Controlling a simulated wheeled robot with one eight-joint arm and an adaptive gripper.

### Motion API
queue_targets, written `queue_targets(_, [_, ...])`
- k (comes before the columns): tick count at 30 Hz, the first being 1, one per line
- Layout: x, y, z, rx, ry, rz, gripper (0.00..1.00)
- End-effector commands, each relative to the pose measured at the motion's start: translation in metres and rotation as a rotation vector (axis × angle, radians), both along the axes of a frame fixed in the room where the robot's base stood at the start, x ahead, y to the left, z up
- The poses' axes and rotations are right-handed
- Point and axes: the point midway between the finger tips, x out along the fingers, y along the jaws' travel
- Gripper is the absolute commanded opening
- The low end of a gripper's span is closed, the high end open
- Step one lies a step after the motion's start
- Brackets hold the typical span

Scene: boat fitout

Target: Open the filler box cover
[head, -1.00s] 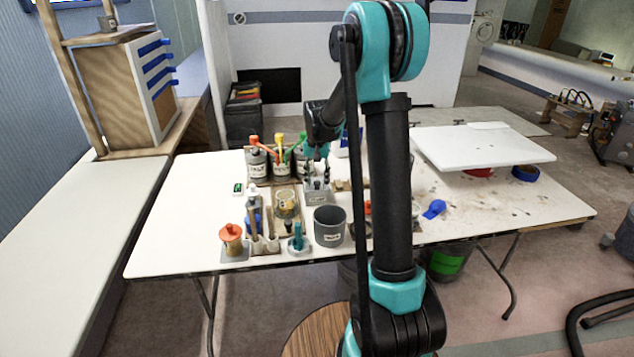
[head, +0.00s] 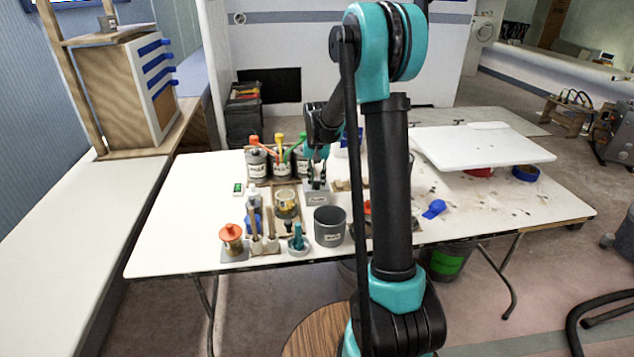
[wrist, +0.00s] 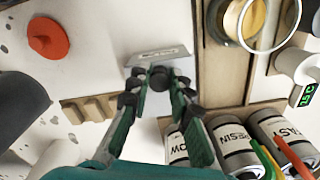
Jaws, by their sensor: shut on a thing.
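The filler box (head: 317,197) is a small grey box with a pale label on its front, standing in the middle of the work table. Its grey cover (wrist: 172,54) shows in the wrist view as a flat plate with a label and a dark round knob (wrist: 160,77). My gripper (wrist: 158,88) is shut on the knob, one finger on each side. In the head view my gripper (head: 318,178) is directly above the box. The fingers hide part of the cover, and I cannot tell whether it is lifted.
Labelled cans (head: 258,165) with coloured handles stand behind left of the box. A dark grey bucket (head: 329,228) stands in front. An orange-lidded pot (head: 232,238) is front left. A white board (head: 480,145) lies at the right. The table's left end is clear.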

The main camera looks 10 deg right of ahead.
Motion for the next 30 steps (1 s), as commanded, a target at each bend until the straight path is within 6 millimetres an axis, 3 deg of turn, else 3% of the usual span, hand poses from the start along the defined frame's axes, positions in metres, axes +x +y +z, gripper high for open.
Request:
queue_targets(5, [-0.015, 0.0, 0.001, 0.0, 0.0, 0.0, 0.0])
queue_targets(15, [-0.076, 0.0, 0.001, 0.0, 0.0, 0.0, 0.0])
queue_targets(26, [-0.081, 0.0, 0.0, 0.0, -0.001, 0.0, 0.0])
queue_targets(27, [-0.081, 0.0, 0.0, 0.0, -0.001, 0.0, 0.21])
queue_targets(30, [-0.081, 0.0, 0.0, 0.0, -0.001, 0.0, 0.33])
